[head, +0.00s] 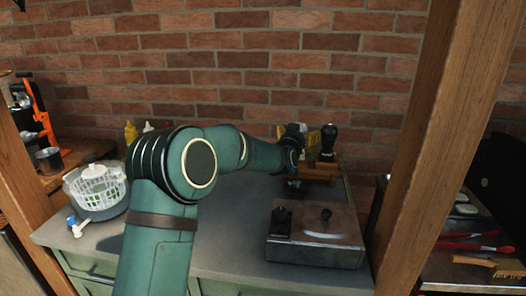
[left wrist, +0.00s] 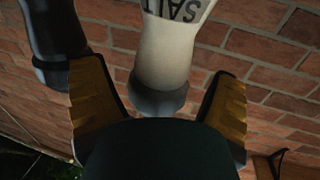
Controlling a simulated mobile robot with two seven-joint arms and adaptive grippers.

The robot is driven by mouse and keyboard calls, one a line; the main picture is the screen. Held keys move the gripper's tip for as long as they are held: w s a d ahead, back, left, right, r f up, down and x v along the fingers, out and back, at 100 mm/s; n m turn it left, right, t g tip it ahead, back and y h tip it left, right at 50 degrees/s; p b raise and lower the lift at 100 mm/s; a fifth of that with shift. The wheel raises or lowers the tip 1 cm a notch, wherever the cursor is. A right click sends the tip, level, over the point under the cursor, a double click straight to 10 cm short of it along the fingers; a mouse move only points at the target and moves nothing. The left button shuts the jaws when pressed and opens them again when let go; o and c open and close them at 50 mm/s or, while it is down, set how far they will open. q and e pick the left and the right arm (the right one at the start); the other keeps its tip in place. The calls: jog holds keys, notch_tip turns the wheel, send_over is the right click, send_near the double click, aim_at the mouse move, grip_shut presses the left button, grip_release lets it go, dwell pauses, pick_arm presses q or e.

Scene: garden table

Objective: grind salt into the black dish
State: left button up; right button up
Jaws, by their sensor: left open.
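The white salt grinder (left wrist: 178,45), with dark SALT lettering and a grey end, shows in the left wrist view. Its grey end is between the two yellow-padded fingers of my left gripper (left wrist: 160,105), which is open with a gap visible on each side. In the head view my left arm reaches across the counter to a wooden rack (head: 322,172) by the brick wall; the fingers are mostly hidden there. A dark grinder (head: 328,142) stands at the rack. My right gripper is not in view.
A metal box with dark knobs (head: 315,240) sits on the grey counter (head: 225,250). A white basket (head: 97,187) and bottles stand at the left. Wooden posts (head: 445,130) flank the counter. A dark object (left wrist: 52,30) is close to the left finger.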

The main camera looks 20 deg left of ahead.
pick_arm(q)
jog(key=shift+a+m+h, duration=0.15)
jog(key=shift+m+h, duration=0.75)
jog(key=shift+h, duration=0.8)
jog(key=shift+m+h, duration=0.5)
jog(key=shift+r+m+g+h, duration=0.1)
jog(key=shift+m+g+h, duration=0.25)
jog(key=shift+h, duration=0.25)
jog(key=m+h+p, duration=0.1)
jog(key=h+p, duration=0.1)
jog(key=shift+g+p, duration=0.25)
jog(key=shift+p, duration=0.05)
jog(key=m+g+h+p, duration=0.1)
jog(key=m+h+p, duration=0.1)
jog(key=p, duration=0.1)
jog(key=shift+r+p, duration=0.15)
jog(key=shift+p, duration=0.25)
jog(key=shift+s+h+p, duration=0.15)
jog(key=shift+h+p, duration=0.15)
jog(key=shift+p, duration=0.05)
jog(key=v, duration=1.3)
jog(key=shift+s, duration=0.2)
jog(key=shift+a, duration=0.15)
